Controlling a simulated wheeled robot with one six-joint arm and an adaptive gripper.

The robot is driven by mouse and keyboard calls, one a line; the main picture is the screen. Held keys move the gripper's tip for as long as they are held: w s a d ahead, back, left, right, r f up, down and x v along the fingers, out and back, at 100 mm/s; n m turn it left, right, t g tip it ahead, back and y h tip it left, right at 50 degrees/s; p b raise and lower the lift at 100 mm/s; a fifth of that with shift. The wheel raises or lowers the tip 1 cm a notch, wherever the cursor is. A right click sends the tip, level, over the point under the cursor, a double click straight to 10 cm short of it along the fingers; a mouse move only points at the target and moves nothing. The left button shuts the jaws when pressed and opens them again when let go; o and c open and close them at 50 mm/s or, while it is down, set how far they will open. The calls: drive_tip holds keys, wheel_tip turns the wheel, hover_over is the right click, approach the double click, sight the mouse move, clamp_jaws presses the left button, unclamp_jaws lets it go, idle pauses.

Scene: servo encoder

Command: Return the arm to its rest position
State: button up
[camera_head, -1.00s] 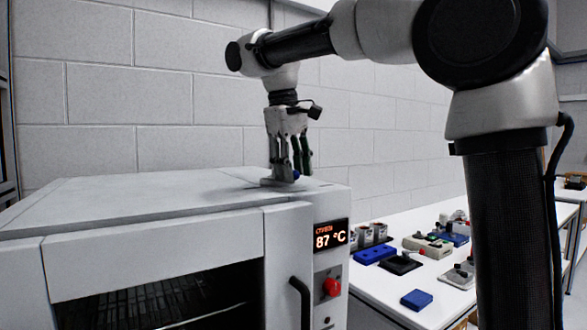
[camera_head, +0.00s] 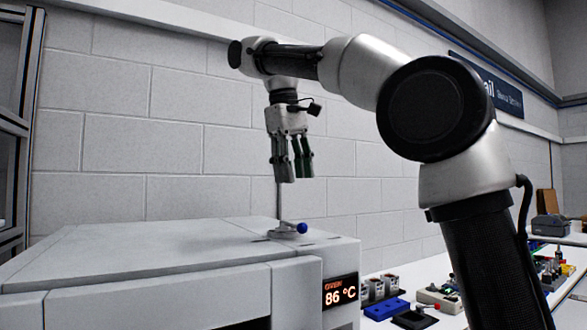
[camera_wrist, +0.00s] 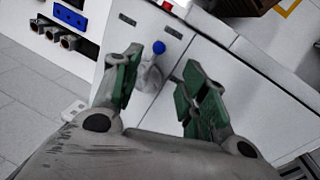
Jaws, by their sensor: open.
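My gripper (camera_head: 292,178) points down above the top of a light grey oven (camera_head: 150,251) in the head view. Its fingers are apart and hold nothing. Below it, on the oven top, stands a small metal fitting with a blue ball knob (camera_head: 302,228); a thin upright rod rises from it toward the fingers. A clear gap separates the fingertips from the knob. In the wrist view, my open green-padded fingers (camera_wrist: 158,100) frame the oven top, and the blue knob (camera_wrist: 159,47) shows between and beyond them.
The oven's display (camera_head: 340,293) reads 86 °C. A white bench (camera_head: 440,322) to the right carries a blue block (camera_head: 386,309), metal cylinders and small devices. A block wall (camera_head: 170,140) stands behind the oven. The air above the oven top is clear around my gripper.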

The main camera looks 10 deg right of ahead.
drive_tip(key=shift+r, duration=0.2)
idle(0.3)
drive_tip(key=s+d+f+m+t+y, duration=0.1)
drive_tip(key=s+d+f, duration=0.4)
drive_tip(key=d+f, duration=0.15)
drive_tip(key=s+d+f+m+y, duration=0.1)
drive_tip(key=s+d+f+m, duration=0.1)
drive_tip(key=s+d+f, duration=0.35)
drive_tip(key=s+d+f+m+t, duration=0.1)
drive_tip(key=s+d+f, duration=0.3)
drive_tip(key=f, duration=0.5)
drive_tip(key=s+d+f+m+t, duration=0.1)
drive_tip(key=s+d+f, duration=0.4)
drive_tip(key=s+f, duration=0.2)
wheel_tip(320, 180, down, 3)
drive_tip(key=shift+r+m, duration=0.15)
drive_tip(key=shift+m, duration=0.15)
drive_tip(key=shift+s, duration=0.1)
drive_tip(key=shift+c, duration=0.7)
